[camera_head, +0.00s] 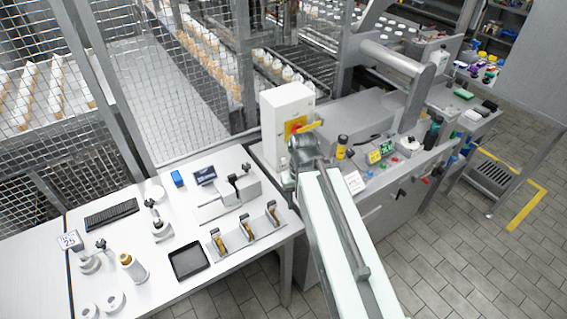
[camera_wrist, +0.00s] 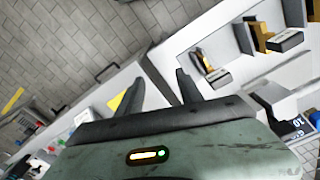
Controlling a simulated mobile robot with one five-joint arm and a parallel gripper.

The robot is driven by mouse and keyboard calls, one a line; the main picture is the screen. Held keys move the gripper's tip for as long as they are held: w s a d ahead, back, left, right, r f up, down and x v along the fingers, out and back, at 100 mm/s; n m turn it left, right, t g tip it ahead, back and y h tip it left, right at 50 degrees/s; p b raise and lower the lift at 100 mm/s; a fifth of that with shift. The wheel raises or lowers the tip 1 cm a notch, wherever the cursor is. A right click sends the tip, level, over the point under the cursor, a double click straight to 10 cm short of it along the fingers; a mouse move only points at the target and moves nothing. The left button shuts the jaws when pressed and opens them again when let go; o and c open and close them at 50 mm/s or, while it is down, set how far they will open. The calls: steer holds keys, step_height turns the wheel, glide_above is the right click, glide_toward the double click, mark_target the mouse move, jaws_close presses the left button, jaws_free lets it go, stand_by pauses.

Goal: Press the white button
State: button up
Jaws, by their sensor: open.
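The control panel (camera_head: 385,178) with a row of small coloured buttons lies right of my arm in the head view. In the head view, the end of my arm is left of the panel, in front of the white switch box.
The white switch box (camera_head: 288,122) carries a yellow-and-red switch. The white table (camera_head: 140,215) at left holds a keyboard (camera_head: 111,214), a black tray (camera_head: 190,260) and a rack with several gold-coloured pieces (camera_head: 246,232). A dark bottle (camera_head: 432,132) stands at the panel's right end.

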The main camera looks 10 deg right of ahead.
jaws_close()
steer(key=shift+d, duration=0.1)
stand_by(1.3)
